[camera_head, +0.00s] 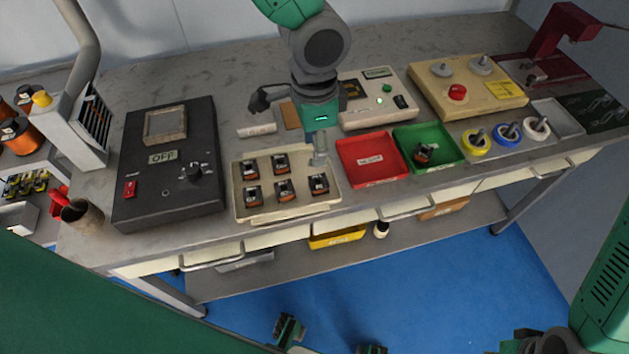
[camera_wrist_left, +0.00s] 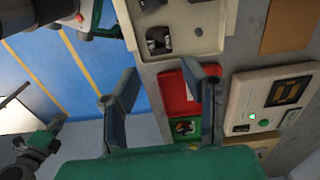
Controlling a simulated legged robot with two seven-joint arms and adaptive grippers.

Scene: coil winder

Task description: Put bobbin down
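Several dark bobbins with orange-brown windings, such as one at the front middle (camera_head: 285,190), stand in the cream tray (camera_head: 241,205). Another bobbin (camera_head: 424,153) lies in the green tray (camera_head: 448,142). My left gripper (camera_head: 287,132) is above the back right edge of the cream tray, its fingers wide apart. In the left wrist view the left gripper (camera_wrist_left: 160,75) is open with nothing between its fingers, and a bobbin (camera_wrist_left: 158,40) shows in the cream tray (camera_wrist_left: 205,42) beyond it. Green and dark parts, possibly my right gripper (camera_head: 290,330), show at the bottom edge; its fingers are not clear.
An empty red tray (camera_head: 371,158) stands between the cream and green trays. A black OFF box (camera_head: 170,190) is at left. A cream control box (camera_head: 378,100) is behind the red tray. A yellowish panel (camera_head: 465,88) and coloured spools (camera_head: 508,133) are at right.

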